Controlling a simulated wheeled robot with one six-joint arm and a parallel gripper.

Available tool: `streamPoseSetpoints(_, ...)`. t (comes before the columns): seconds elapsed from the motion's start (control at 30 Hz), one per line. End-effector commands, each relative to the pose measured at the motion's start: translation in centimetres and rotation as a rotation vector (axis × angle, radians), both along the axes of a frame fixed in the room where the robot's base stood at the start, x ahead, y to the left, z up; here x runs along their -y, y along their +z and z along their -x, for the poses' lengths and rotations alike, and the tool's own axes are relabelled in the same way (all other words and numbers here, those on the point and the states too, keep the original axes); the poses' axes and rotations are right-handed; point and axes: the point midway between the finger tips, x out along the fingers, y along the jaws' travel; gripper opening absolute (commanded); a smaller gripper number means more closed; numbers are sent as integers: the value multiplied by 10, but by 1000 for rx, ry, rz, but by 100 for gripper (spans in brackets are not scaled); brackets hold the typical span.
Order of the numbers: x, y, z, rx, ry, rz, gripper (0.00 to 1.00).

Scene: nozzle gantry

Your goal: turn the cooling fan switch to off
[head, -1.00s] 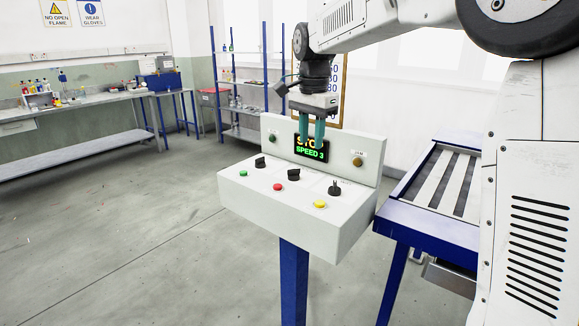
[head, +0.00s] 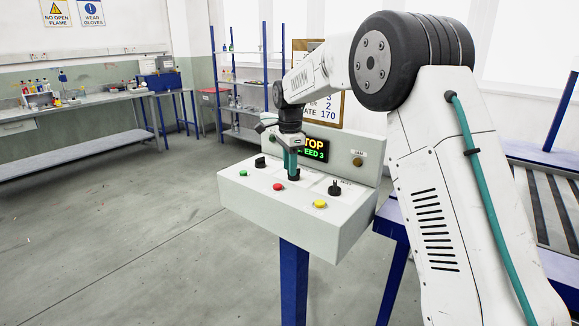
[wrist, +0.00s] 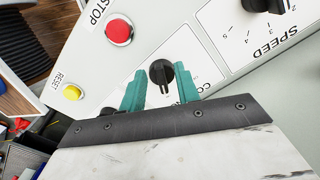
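My gripper (wrist: 160,84) has two teal fingers, open, with a gap between them. A black rotary switch (wrist: 160,72) shows in that gap, at the fingertips; no contact is visible. The label beside it starts with "CO"; my gripper hides the rest, so I cannot read whether it is the cooling fan switch. The switch's pointer faces toward my gripper. In the head view my gripper (head: 290,160) is low over the middle switch (head: 293,177) of the white console (head: 290,230). A left switch (head: 260,162) and a right switch (head: 334,188) stand on either side.
The red STOP button (wrist: 119,31) and yellow RESET button (wrist: 73,93) are left of my gripper in the wrist view. The SPEED dial (wrist: 262,4) is upper right. The display (head: 312,149) shows SPEED 3. A blue-framed table (head: 393,215) stands right of the console.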

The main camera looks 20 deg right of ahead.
Motion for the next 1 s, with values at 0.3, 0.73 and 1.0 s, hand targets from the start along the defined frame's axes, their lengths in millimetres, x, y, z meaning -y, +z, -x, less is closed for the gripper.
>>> streamPoseSetpoints(0.3, 0, -6, 0, 1, 0, 0, 32)
streamPoseSetpoints(0.73, 1, -6, 0, 1, 7, 0, 0)
streamPoseSetpoints(1.0, 1, -6, 1, 1, 100, 0, 0)
